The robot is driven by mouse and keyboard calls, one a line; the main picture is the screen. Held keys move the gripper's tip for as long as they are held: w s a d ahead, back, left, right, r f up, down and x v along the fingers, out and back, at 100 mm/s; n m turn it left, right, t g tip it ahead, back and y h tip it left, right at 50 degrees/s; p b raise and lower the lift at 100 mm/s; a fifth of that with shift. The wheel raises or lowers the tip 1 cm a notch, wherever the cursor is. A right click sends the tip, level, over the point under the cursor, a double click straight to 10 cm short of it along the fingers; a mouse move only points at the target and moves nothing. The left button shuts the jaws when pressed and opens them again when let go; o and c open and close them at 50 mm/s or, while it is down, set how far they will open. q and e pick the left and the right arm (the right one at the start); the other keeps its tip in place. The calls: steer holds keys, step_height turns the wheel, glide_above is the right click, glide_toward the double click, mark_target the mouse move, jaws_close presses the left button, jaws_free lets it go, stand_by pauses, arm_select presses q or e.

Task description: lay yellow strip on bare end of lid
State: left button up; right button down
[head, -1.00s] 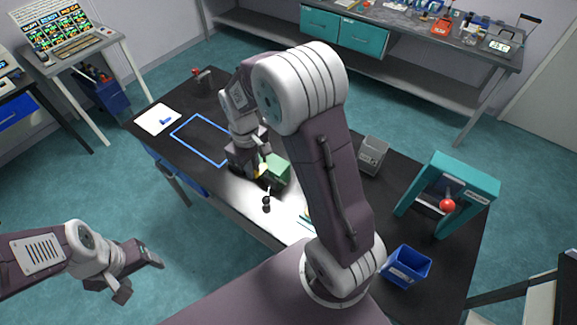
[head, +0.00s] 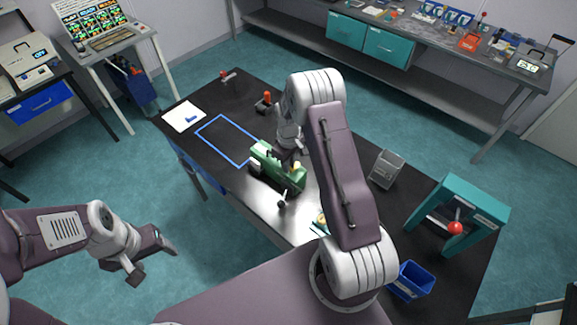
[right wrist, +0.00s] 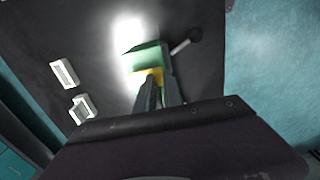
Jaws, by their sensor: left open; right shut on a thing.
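My right gripper (right wrist: 158,92) is shut on the yellow strip (right wrist: 150,77), which shows at its fingertips in the right wrist view, in front of a green block-like device (right wrist: 150,58). In the head view this green device (head: 275,168) stands on the black table with a dark ball-ended lever at its front. My right gripper is mostly hidden behind it and my arm there. A small yellow patch (head: 297,166) shows at the device's right end. I cannot tell which part is the lid, or whether the strip touches the device. My left gripper (head: 152,258) is open and empty, off the table.
A teal frame with a red knob (head: 455,228), a grey box (head: 387,169) and a blue bin (head: 409,281) stand on the right of the table. A blue outlined area (head: 228,141) and a white sheet (head: 184,117) lie on the left. Small red-topped items stand at the back.

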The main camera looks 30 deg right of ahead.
step_height(320, 180, down, 2)
arm_select(q)
steer(key=shift+w+d+r, duration=0.1)
steer(key=shift+w+r, duration=0.1)
steer(key=shift+r, duration=0.2)
arm_select(e)
steer(key=shift+w+f, duration=0.2)
steer(key=c, duration=1.9)
jaws_free()
steer(key=shift+f, duration=0.1)
steer(key=o, duration=0.4)
steer(key=shift+s, duration=0.15)
arm_select(q)
steer(key=shift+s, duration=0.1)
